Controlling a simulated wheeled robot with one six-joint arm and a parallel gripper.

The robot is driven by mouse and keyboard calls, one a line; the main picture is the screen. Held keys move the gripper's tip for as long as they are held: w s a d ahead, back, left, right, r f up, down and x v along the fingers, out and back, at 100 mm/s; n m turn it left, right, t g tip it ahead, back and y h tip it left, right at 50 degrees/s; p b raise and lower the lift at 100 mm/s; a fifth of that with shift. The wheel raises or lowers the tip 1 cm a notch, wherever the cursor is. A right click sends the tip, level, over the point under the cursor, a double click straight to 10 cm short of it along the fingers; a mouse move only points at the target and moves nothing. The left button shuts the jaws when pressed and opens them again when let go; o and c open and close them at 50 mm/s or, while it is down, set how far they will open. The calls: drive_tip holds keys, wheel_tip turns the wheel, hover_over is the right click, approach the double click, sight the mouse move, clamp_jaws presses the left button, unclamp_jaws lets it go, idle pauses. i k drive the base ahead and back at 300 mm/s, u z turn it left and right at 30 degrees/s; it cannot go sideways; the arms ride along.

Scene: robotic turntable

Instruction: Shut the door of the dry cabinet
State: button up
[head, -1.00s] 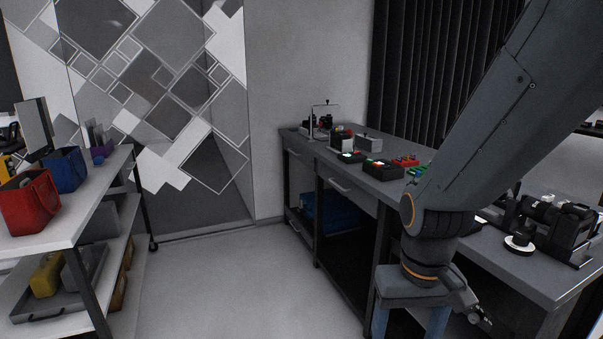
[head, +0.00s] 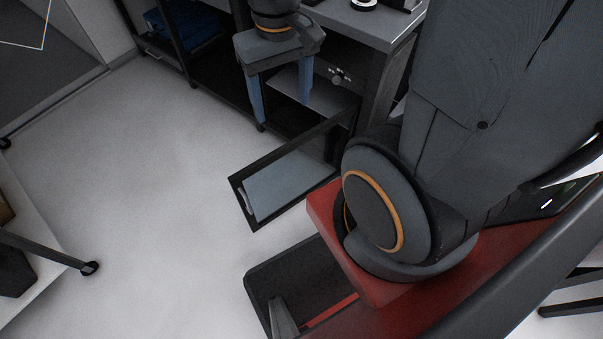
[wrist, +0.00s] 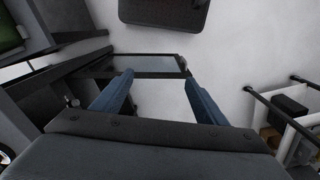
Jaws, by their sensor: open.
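The dry cabinet (head: 322,97) sits under the bench, its front open and a small item inside on a shelf. Its door (head: 285,182), a dark frame around a glass pane, stands swung out over the floor, with a pale handle (head: 247,196) near its free edge. My gripper (head: 283,112) has two blue fingers pointing down, spread apart with nothing between them. In the head view it is in front of the cabinet, above and beyond the door. In the wrist view the door (wrist: 148,65) shows past the fingertips (wrist: 159,78); I see no clear contact.
The grey bench (head: 375,22) runs above the cabinet, with a blue bin (head: 185,25) beneath it at left. A wheeled shelf unit (head: 40,250) stands at lower left. The pale floor (head: 150,170) between is clear. My red base is close to the door.

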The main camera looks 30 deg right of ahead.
sight(236, 180)
drive_tip(key=u, duration=1.05)
drive_tip(key=k, duration=0.6)
drive_tip(key=z, duration=0.85)
